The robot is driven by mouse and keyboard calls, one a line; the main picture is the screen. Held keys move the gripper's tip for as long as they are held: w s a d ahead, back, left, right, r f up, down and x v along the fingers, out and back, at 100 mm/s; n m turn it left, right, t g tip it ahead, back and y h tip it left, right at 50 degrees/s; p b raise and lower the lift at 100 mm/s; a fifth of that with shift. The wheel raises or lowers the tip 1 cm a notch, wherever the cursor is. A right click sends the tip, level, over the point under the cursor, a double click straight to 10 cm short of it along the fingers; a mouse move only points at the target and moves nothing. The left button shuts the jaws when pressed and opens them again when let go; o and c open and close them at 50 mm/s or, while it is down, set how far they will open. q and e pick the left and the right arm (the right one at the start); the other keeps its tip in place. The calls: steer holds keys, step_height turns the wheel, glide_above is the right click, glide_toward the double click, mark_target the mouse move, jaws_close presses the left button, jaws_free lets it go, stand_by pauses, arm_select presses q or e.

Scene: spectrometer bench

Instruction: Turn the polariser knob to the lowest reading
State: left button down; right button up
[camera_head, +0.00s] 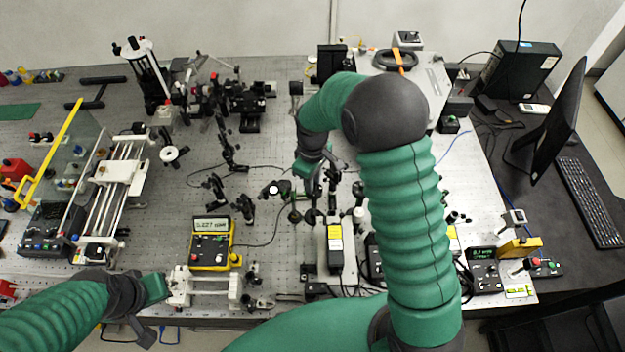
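A yellow-framed meter (212,245) stands at the left front of the bench. Its lit display seems to start with 0.227, but the digits are too small to be sure. My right gripper (313,188) points down among small dark optic mounts at the middle of the bench. The polariser knob cannot be told apart from these parts, and my gripper partly hides them. Whether its fingers are closed on anything cannot be seen. My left gripper (148,315) is low at the left front, by the bench's front edge, away from the meter. Its finger opening is unclear.
A white rail stand (205,288) sits just in front of the meter. Black posts and mounts (232,150) crowd the bench left of my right gripper. A monitor (560,110) and keyboard (590,200) are at the right. Bare bench shows around (275,125).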

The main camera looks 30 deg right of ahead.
steer(key=shift+o, duration=1.3)
step_height(320, 180, up, 17)
steer(key=b, duration=0.3)
steer(key=shift+f, duration=0.15)
steer(key=shift+b, duration=0.3)
